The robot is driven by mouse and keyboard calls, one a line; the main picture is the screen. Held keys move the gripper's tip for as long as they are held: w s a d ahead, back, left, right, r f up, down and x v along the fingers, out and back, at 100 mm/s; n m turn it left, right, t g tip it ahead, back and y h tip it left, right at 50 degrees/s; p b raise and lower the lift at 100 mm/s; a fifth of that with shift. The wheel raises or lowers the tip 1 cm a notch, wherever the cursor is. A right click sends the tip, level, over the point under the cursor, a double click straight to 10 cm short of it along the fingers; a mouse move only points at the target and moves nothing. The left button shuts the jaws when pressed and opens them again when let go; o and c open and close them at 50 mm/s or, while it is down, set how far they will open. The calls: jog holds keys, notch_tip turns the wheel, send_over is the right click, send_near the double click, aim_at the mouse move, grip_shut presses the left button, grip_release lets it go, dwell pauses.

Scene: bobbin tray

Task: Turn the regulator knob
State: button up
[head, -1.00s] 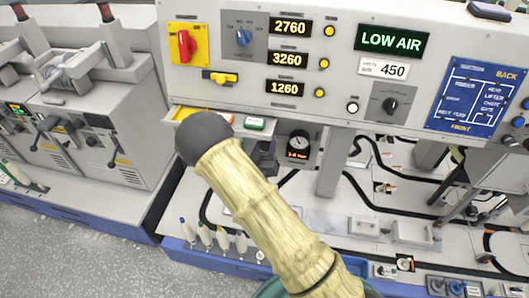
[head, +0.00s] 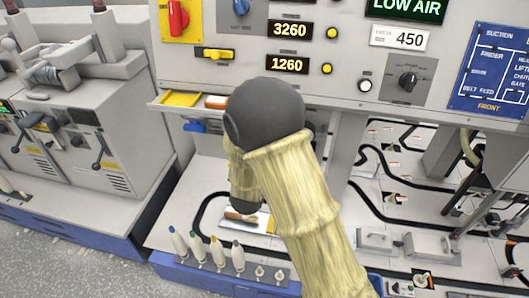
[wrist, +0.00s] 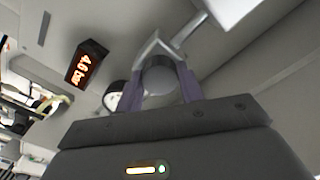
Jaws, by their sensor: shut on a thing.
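The regulator knob (wrist: 158,76) shows in the wrist view as a round dark grey knob under the machine panel. My gripper (wrist: 161,82) is shut on it, with one purple finger on each side. A lit red readout (wrist: 86,64), which seems to read 4.0 bar, hangs to the left. A round gauge (wrist: 114,95) is partly visible beside the left finger. In the head view my own arm covers the knob, readout and most of the gauge.
A shallow yellow-lined tray (head: 180,99) juts out left of my arm. Several bobbins (head: 218,250) stand in a row below. Grey floor is free at lower left.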

jog(key=m+b, duration=0.3)
jog(key=b, duration=0.2)
jog(key=m+b, duration=0.4)
jog(key=b, duration=0.1)
jog(key=m+b, duration=0.3)
jog(key=b, duration=0.2)
jog(key=shift+f+m+b, duration=0.3)
jog(key=shift+b, duration=0.1)
jog(key=shift+s, duration=0.1)
jog(key=shift+r, duration=0.1)
jog(key=o, duration=1)
jog(key=shift+r, duration=0.1)
